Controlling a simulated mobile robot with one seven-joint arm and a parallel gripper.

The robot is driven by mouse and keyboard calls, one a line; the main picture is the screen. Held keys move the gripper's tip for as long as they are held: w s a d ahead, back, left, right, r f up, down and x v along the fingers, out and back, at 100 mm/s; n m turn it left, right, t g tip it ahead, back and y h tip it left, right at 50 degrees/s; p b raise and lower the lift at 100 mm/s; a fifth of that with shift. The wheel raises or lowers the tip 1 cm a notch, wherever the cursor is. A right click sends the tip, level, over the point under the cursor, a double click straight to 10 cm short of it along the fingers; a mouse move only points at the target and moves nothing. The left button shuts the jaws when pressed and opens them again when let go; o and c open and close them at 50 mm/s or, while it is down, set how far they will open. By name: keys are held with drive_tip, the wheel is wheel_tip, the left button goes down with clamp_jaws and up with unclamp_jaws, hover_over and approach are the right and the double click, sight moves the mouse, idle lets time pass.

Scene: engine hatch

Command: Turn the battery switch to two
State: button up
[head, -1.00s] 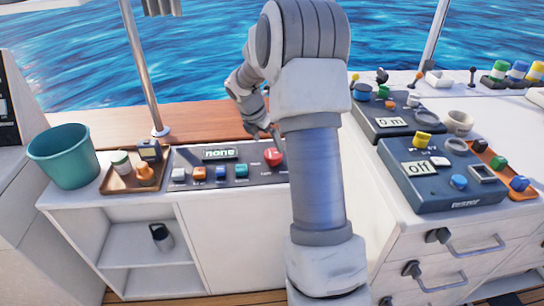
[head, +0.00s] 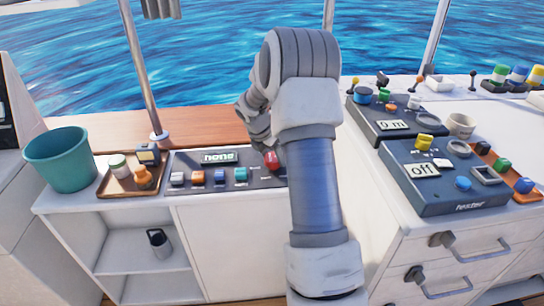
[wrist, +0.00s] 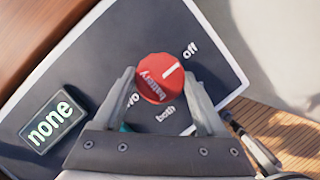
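The battery switch is a round red knob (wrist: 158,84) marked "battery", with a white pointer line turned toward the "off" label. "Both" shows below it, and a partly covered label ending in "wo" shows at its lower left. In the head view the knob (head: 271,161) sits at the right end of the dark switch panel (head: 207,184). My gripper (wrist: 160,80) is open, with one finger on each side of the knob; whether either finger touches it is hard to tell. The panel display (wrist: 51,121) reads "none".
Several small coloured switches (head: 220,176) line the panel left of the knob. A tray (head: 118,188) with small containers and a green bucket (head: 62,160) stand further left. A tester box (head: 440,180) reading "off" is on the right counter.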

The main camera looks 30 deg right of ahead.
drive_tip(key=c, duration=0.6)
drive_tip(key=shift+c, duration=0.2)
